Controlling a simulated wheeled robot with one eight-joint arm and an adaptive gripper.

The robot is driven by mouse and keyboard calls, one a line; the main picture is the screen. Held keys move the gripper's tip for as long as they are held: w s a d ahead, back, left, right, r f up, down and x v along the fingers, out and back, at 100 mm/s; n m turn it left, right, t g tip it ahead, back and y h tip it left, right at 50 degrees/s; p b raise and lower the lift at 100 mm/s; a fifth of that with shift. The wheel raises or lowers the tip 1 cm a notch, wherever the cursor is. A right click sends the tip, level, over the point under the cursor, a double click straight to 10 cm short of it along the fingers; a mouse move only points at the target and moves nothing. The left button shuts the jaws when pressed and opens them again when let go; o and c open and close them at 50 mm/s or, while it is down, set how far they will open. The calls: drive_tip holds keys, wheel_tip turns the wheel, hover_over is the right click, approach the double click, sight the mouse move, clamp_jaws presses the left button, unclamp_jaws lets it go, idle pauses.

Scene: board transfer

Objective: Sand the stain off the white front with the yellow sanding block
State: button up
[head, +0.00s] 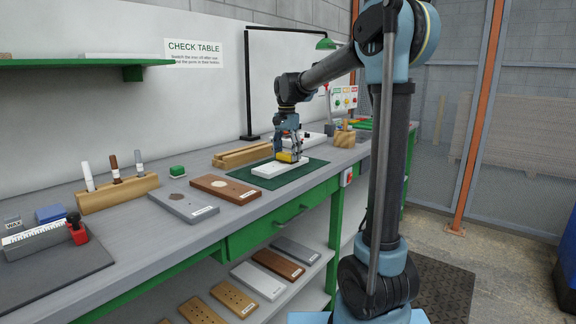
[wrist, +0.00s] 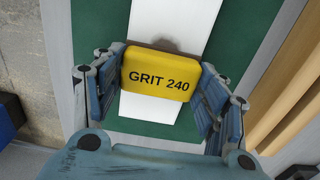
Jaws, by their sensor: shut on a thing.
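My gripper (wrist: 165,92) is shut on the yellow sanding block (wrist: 158,75), which is marked GRIT 240. In the head view my gripper (head: 288,148) points down with the block (head: 287,157) over the white front (head: 268,171). The white front lies on a green mat (head: 299,176) and also shows in the wrist view (wrist: 195,22). In the wrist view a dark greyish stain (wrist: 178,45) shows on the white front just beyond the block's far edge. The block hides part of the stain or its surroundings. I cannot tell whether the block touches the front.
Wooden strips (head: 241,154) lie behind the mat. A grey front (head: 183,207) and a brown front (head: 223,189) lie to the left. A wooden holder (head: 344,138) stands at the right.

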sight(281, 163)
drive_tip(key=shift+s+a, duration=1.05)
drive_tip(key=shift+s, duration=0.3)
drive_tip(key=shift+w+d, duration=0.55)
drive_tip(key=shift+w, duration=0.15)
drive_tip(key=shift+w+d, duration=0.1)
drive_tip(key=shift+w+d, duration=0.85)
drive_tip(key=shift+w, duration=0.25)
drive_tip(key=shift+s+a, duration=0.5)
drive_tip(key=shift+s, duration=0.15)
drive_tip(key=shift+s+a, duration=0.1)
drive_tip(key=shift+s+a, duration=0.9)
drive_tip(key=shift+s, duration=0.25)
drive_tip(key=shift+r, duration=0.1)
